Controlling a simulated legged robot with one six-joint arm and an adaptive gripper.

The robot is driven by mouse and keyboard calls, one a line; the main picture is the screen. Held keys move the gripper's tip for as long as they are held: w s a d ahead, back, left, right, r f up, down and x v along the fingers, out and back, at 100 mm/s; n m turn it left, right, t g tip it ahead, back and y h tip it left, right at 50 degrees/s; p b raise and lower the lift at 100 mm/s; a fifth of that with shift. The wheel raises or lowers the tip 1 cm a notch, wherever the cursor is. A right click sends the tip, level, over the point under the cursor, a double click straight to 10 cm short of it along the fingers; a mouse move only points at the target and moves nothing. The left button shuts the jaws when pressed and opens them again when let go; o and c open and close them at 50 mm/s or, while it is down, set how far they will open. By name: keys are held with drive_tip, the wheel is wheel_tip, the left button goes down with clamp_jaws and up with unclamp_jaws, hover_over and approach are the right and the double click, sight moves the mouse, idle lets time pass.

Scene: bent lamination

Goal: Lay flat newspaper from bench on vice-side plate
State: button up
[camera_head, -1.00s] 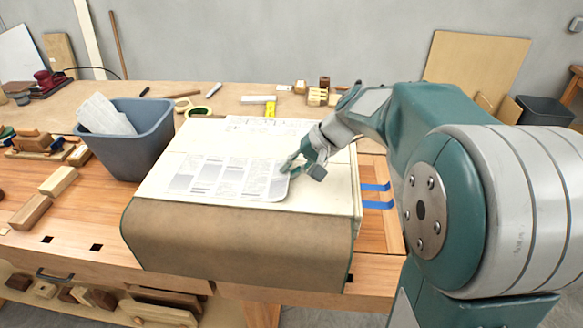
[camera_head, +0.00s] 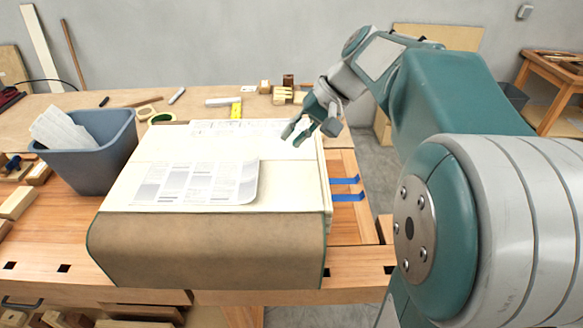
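A flat printed newspaper sheet (camera_head: 195,183) lies on the front part of a cream-topped plate (camera_head: 285,190), its right corner rounded, its front edge near the plate's brown curved front (camera_head: 205,250). A second printed sheet (camera_head: 225,127) lies along the back of the same top. My gripper (camera_head: 308,134) is above the back right part of the plate, right of and behind the newspaper and apart from it. Its fingers are spread and nothing shows between them. No vice is clearly visible.
A grey-blue bin (camera_head: 88,160) with papers in it stands left of the plate on the wooden bench (camera_head: 45,230). Blue strips (camera_head: 346,188) lie right of the plate. Tape, a yellow piece and small wooden blocks (camera_head: 283,93) lie behind it.

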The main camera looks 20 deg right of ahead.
drive_tip(key=s+a+f+h, duration=0.1)
drive_tip(key=s+a, duration=0.1)
drive_tip(key=s, duration=0.1)
drive_tip(key=s+a+f+n+h, duration=0.1)
drive_tip(key=s, duration=0.2)
drive_tip(key=s+a+f+h, duration=0.1)
drive_tip(key=s+a+h, duration=0.1)
drive_tip(key=s, duration=0.1)
drive_tip(key=shift+s+a+n+t, duration=0.3)
drive_tip(key=shift+s+a+n, duration=0.05)
drive_tip(key=shift+n, duration=0.05)
drive_tip(key=s+f+n+h, duration=0.1)
drive_tip(key=s, duration=0.1)
drive_tip(key=s+f+t+h, duration=0.1)
drive_tip(key=s+f, duration=0.1)
drive_tip(key=s, duration=0.1)
drive_tip(key=s+f+n+t, duration=0.1)
drive_tip(key=s+f, duration=0.1)
drive_tip(key=shift+s+a+n+h, duration=0.3)
drive_tip(key=shift+s+a+h, duration=0.05)
drive_tip(key=shift+s+h, duration=0.05)
